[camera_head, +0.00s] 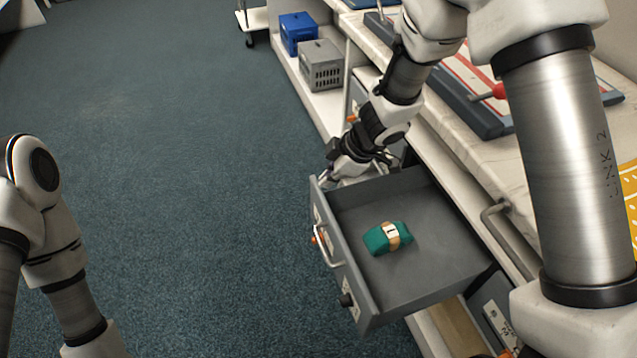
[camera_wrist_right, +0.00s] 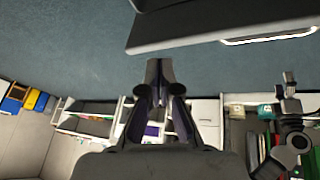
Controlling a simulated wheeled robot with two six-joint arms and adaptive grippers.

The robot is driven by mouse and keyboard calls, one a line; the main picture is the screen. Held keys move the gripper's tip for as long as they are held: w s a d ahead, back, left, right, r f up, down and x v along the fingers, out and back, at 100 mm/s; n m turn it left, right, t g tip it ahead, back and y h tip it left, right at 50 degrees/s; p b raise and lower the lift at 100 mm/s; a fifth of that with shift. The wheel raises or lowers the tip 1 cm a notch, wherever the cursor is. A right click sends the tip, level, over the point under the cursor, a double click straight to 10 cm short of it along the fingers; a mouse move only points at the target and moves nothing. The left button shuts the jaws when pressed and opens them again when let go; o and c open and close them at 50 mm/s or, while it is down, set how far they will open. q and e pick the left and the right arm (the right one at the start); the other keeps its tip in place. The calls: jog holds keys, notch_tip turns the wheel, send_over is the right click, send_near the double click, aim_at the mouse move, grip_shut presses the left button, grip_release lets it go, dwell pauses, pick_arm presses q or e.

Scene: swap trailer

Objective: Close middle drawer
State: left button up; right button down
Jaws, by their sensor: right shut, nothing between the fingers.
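A grey drawer (camera_head: 358,285) is pulled out from the white-topped cabinet, with a green packet with a tan band (camera_head: 387,238) lying inside. A metal handle (camera_head: 325,246) is on its front. My right gripper (camera_head: 327,180) is shut and empty at the drawer's far front corner, partly hidden by its own wrist; I cannot tell whether it touches. In the right wrist view my gripper (camera_wrist_right: 158,72) points toward the floor, with a grey panel and bright handle (camera_wrist_right: 268,38) above it. My left arm shows at the lower left, its gripper out of frame.
The worktop (camera_head: 470,130) carries a dark board with red and white stripes (camera_head: 455,80). A blue crate (camera_head: 298,32) and a grey crate (camera_head: 321,65) stand on a low shelf behind. The carpet (camera_head: 180,150) left of the drawer is clear.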

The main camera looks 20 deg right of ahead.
jog(key=s+a+r+n+g+p, duration=0.35)
jog(key=s+r+p, duration=0.3)
jog(key=p, duration=0.25)
jog(key=b, duration=0.3)
send_near(327, 219)
jog(key=shift+n, duration=0.35)
jog(key=a+f, duration=0.1)
jog(key=f, duration=0.1)
jog(key=s+a+f, duration=0.1)
jog(key=f, duration=0.1)
jog(key=s+a+f, duration=0.1)
jog(key=a+f, duration=0.1)
jog(key=shift+s, duration=0.2)
pick_arm(q)
notch_tip(327, 219, up, 10)
jog(key=shift+a, duration=0.2)
jog(key=shift+w+f, duration=0.1)
jog(key=shift+w, duration=0.05)
pick_arm(e)
jog(key=shift+a, duration=0.1)
